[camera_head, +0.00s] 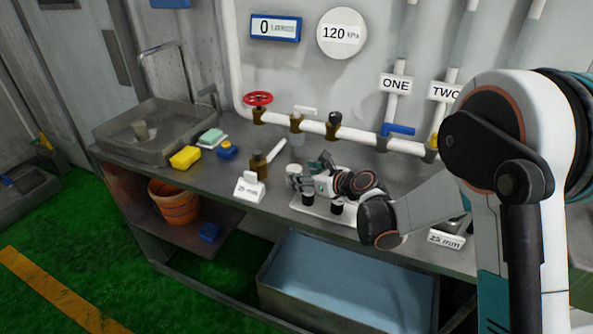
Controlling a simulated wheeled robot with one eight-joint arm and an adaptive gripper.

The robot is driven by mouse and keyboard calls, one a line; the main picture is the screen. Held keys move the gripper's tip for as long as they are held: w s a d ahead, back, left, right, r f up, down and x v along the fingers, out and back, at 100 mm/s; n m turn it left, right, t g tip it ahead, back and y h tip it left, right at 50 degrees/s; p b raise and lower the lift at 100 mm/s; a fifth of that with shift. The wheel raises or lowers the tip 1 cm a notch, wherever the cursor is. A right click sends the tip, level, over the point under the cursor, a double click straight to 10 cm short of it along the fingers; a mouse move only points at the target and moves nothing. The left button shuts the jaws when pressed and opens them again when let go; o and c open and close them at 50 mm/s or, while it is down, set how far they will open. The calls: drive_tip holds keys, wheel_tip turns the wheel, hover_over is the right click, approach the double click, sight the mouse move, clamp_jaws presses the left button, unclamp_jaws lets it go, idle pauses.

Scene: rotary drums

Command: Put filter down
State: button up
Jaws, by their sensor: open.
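My gripper (307,177) is open above a white tray (322,213) at the middle of the grey bench. A small pale cylinder (292,172) shows at its fingertips and may be the filter. I cannot tell whether they touch. Short dark cylinders (308,198) stand on the tray under my gripper. My wrist and forearm hide the tray's right part.
Pipes with valves (335,128) run along the wall. A blue-lined tank (345,285) sits below the bench.

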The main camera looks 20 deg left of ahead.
drive_tip(key=p+v, duration=0.1)
drive_tip(key=v, duration=0.5)
drive_tip(key=shift+s+d, duration=0.2)
drive_tip(key=shift+d, duration=0.1)
drive_tip(key=shift+d+r, duration=0.1)
drive_tip(key=shift+r, duration=0.05)
drive_tip(key=s+d+r+n+h, duration=0.3)
drive_tip(key=s+d+r+n, duration=0.25)
drive_tip(key=d, duration=0.35)
drive_tip(key=s+d+r+n+h, duration=0.2)
drive_tip(key=s+d+r+n, duration=0.4)
drive_tip(key=d, duration=0.3)
drive_tip(key=s+d+n+h, duration=0.6)
drive_tip(key=s+d+n, duration=0.6)
drive_tip(key=s+d, duration=0.4)
drive_tip(key=shift+s+d, duration=0.35)
drive_tip(key=shift+d, duration=0.2)
drive_tip(key=shift+o, duration=0.6)
drive_tip(key=shift+s+d+f+n, duration=0.1)
drive_tip(key=shift+s+d+n, duration=0.25)
drive_tip(key=shift+n, duration=0.1)
